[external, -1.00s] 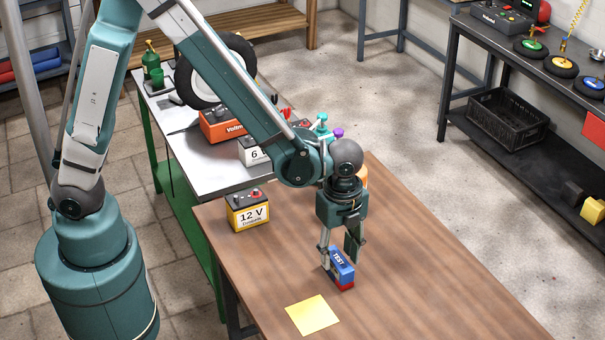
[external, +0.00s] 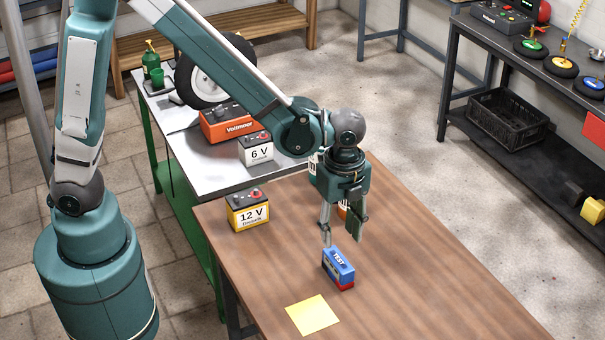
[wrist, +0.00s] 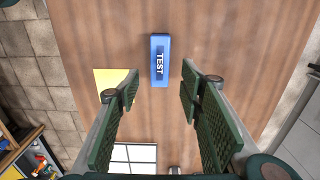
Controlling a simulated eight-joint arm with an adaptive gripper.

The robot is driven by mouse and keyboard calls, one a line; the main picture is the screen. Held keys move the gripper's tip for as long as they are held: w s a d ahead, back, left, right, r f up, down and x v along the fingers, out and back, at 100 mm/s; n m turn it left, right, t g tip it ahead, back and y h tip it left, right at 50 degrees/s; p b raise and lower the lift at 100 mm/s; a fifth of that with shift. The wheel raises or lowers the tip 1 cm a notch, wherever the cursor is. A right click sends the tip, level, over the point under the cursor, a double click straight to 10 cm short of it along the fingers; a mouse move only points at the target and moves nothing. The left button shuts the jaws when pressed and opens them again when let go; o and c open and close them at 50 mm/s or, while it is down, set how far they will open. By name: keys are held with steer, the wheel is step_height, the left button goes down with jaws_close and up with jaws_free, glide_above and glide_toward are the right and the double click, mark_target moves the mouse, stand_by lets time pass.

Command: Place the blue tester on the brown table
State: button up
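The blue tester (external: 338,264), a small box with TEST on top and a red base, stands upright on the brown table (external: 430,285). My gripper (external: 342,238) is above and just behind it in the external view, open and empty. In the wrist view the tester (wrist: 160,62) lies beyond the two fingertips of my gripper (wrist: 160,90), clear of both. The brown table (wrist: 230,30) fills the background around it.
A yellow note (external: 313,315) lies near the tester. A yellow 12 V battery (external: 248,212) stands at the table's left edge. An orange item, mostly hidden, is behind my gripper. A white 6 V battery (external: 256,149) stands on the metal bench. The table's right side is clear.

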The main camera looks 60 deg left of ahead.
steer(key=shift+a, duration=0.1)
stand_by(0.4)
steer(key=s+a+r+n+t, duration=0.2)
steer(key=a+r+n, duration=0.2)
steer(key=a+r, duration=0.35)
steer(key=s+a+r+n+t, duration=0.1)
steer(key=s+a+r+n, duration=0.2)
steer(key=a+r+n, duration=0.35)
steer(key=s+a+r+n+t, duration=0.4)
steer(key=s+a+n, duration=0.3)
steer(key=s+a, duration=0.3)
steer(key=a+r, duration=0.1)
steer(key=a, duration=0.3)
steer(key=shift+r, duration=0.3)
